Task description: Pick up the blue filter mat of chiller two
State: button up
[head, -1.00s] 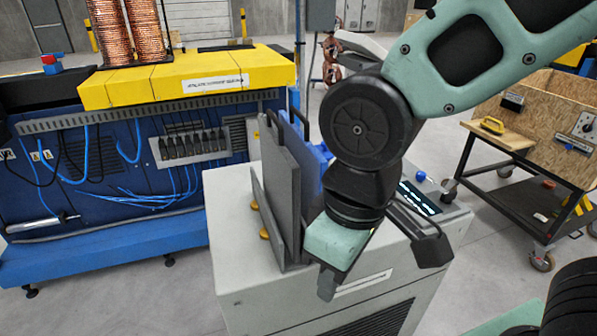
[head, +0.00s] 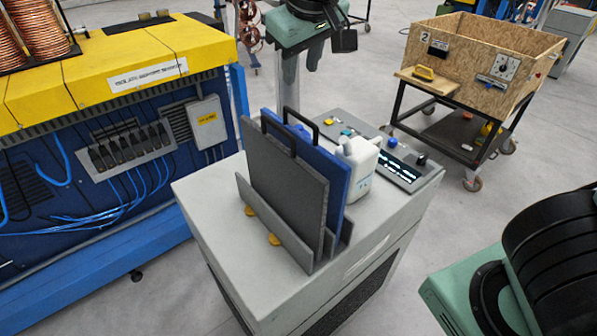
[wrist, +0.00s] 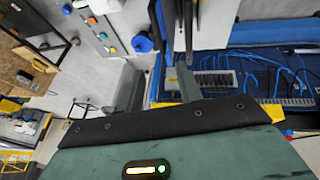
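A blue filter mat (head: 338,183) stands upright in a slotted grey holder on top of a grey cabinet (head: 205,200). A dark grey mat (head: 285,180) stands upright in front of it and covers most of its face. Both have black loop handles on top. My gripper (head: 301,70) hangs pointing down behind the mats, apart from them, near the cabinet's far end. In the wrist view its two grey fingers (wrist: 155,88) stand apart with nothing between them. No chiller number is readable on the cabinet.
A white jug (head: 360,165) stands right behind the blue mat. A control panel (head: 385,150) with buttons and a display lies beside it. A blue and yellow machine (head: 100,150) stands left. A wooden crate marked 2 (head: 490,65) sits on a cart at the right.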

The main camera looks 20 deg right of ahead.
send_near(295, 112)
jog(key=p+x, duration=0.1)
jog(key=x, duration=0.4)
jog(key=shift+w+f, duration=0.15)
jog(key=shift+p+x, duration=0.7)
jog(key=shift+x, duration=1.95)
grip_shut()
